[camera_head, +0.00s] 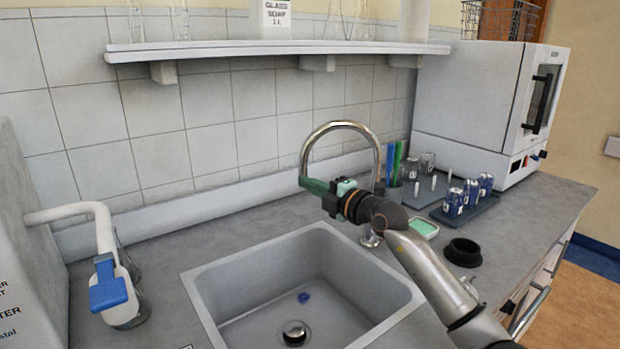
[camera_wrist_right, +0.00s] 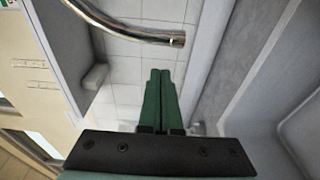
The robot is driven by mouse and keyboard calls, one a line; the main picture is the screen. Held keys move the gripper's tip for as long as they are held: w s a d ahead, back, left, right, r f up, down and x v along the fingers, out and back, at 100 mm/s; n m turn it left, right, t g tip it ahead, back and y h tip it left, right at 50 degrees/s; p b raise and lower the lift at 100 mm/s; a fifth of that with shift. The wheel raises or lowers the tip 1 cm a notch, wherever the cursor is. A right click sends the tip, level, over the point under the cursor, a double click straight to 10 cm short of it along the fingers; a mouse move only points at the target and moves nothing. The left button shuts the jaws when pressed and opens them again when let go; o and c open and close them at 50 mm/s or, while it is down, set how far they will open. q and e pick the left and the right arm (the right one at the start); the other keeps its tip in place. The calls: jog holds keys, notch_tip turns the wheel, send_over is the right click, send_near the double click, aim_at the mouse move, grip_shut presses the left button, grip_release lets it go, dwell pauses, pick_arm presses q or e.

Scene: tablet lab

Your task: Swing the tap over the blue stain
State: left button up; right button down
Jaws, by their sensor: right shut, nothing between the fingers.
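The tap (camera_head: 341,124) is a tall curved metal gooseneck at the back right of the sink (camera_head: 212,306). Its spout end hangs at the left of the arc, and the base is partly hidden behind my right arm. The blue stain (camera_head: 304,297) is a small spot on the sink floor, just behind the drain. My right gripper (camera_head: 312,185) has green fingers, shut and empty, by the spout's lower end; I cannot tell whether they touch. In the right wrist view the spout end (camera_wrist_right: 176,40) lies just beyond the shut fingertips (camera_wrist_right: 159,72). My left gripper is not in view.
A white dispenser with a blue lever (camera_head: 108,290) stands left of the sink. Right of the tap are a tray with blue-labelled vials (camera_head: 455,202), a green-topped dish (camera_head: 424,228) and a black ring (camera_head: 462,252). A white oven (camera_head: 470,95) and a wall shelf (camera_head: 280,49) stand behind.

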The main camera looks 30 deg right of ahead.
aim_at(305, 173)
jog(key=shift+w+d+b, duration=0.15)
jog(key=shift+w+d, duration=0.3)
jog(key=shift+w, duration=0.2)
jog(key=shift+w+d+b, duration=0.15)
jog(key=shift+w+d, duration=0.3)
jog(key=shift+w, duration=0.2)
jog(key=p, duration=0.1)
jog(key=w+p, duration=0.1)
jog(key=shift+d+r+h+p, duration=0.15)
jog(key=shift+r+h+p, duration=0.15)
jog(key=shift+p, duration=0.1)
jog(key=shift+w+d+f+m+p, duration=0.15)
jog(key=shift+w+f+m+p, duration=0.2)
jog(key=shift+p, duration=0.25)
